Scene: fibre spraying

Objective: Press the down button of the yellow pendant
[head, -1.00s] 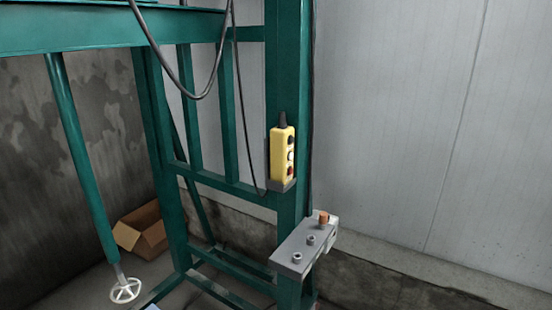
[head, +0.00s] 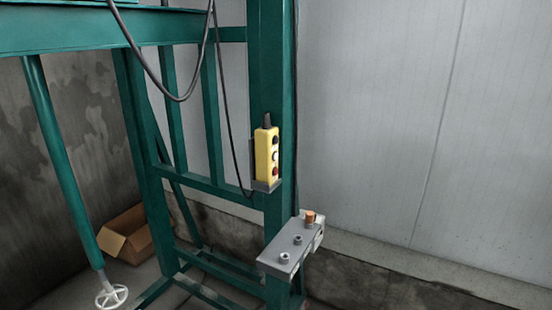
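The yellow pendant (head: 263,158) hangs upright in a dark holder on the green post (head: 272,80), near the middle of the head view. Its face is turned to the right. It carries a black button (head: 275,142), a white button (head: 276,156) and a red button (head: 275,171), from top to bottom. No arrow or label is readable on them. Neither of my grippers is in the head view, and nothing of mine touches the pendant.
A grey box (head: 290,250) with knobs and an orange cap juts out from the post below the pendant. A black cable (head: 222,110) hangs left of the post. A white handwheel (head: 111,296) and a cardboard box (head: 126,236) are at lower left. A pale wall stands at right.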

